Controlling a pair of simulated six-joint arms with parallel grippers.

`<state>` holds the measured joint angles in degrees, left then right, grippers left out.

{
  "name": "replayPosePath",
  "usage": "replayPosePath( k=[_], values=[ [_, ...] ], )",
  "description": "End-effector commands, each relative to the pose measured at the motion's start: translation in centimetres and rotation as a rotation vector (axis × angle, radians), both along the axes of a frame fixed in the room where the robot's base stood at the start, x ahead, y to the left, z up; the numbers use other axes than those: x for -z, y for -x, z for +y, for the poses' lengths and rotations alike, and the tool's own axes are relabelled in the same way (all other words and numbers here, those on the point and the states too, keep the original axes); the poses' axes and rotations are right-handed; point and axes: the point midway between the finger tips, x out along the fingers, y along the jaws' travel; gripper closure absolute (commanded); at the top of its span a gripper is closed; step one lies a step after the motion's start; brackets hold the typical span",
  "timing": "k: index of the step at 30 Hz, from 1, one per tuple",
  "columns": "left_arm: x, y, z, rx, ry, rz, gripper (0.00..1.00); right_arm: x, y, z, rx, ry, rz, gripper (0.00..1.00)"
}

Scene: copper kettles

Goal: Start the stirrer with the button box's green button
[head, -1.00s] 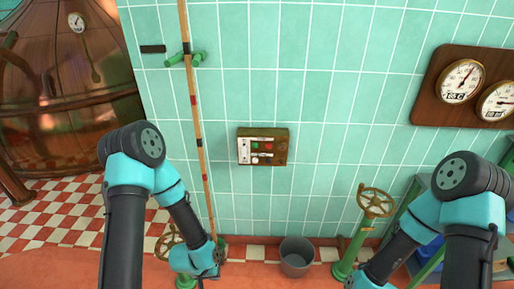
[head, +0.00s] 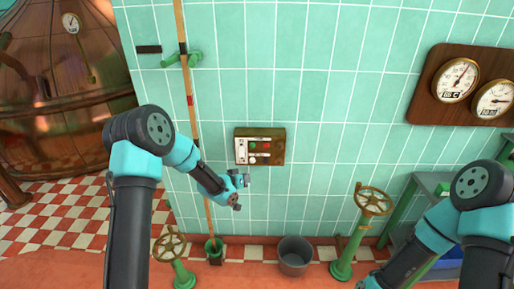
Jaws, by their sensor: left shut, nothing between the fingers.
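The button box (head: 278,154) is a brown metal box with a pale panel on the tiled wall, near the middle of the head view. The green button is not covered. My right gripper is out of view; only its arm shows at the lower right. I cannot identify the stirrer.
A wooden pole (head: 189,110) runs down the wall left of the box. Handwheel valves (head: 374,200) and (head: 170,244) stand below, with a grey bucket (head: 294,256) between them. Gauges (head: 457,80) hang at right. A copper kettle (head: 60,95) stands at left. Wall around the box is clear.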

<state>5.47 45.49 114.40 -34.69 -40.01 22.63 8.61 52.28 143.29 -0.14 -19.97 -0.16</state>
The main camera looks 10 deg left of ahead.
Motion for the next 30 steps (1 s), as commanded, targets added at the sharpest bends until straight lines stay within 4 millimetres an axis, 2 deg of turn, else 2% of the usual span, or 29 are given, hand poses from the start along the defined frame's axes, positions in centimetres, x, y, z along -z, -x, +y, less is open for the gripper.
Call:
replayPosePath(
  k=[3,9,23,30],
  values=[
    [-2.6,-1.9,-0.1,0.014,0.015,-0.070,1.00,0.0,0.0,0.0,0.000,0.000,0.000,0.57],
    [-4.6,-3.2,-0.2,0.028,0.026,-0.119,1.00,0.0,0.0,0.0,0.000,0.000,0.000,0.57],
    [-4.5,-3.5,-0.1,0.028,0.027,-0.121,1.00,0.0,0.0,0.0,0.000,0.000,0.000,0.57],
    [-4.5,-5.2,0.3,0.028,0.028,-0.121,1.00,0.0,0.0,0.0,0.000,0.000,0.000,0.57]
  ],
)
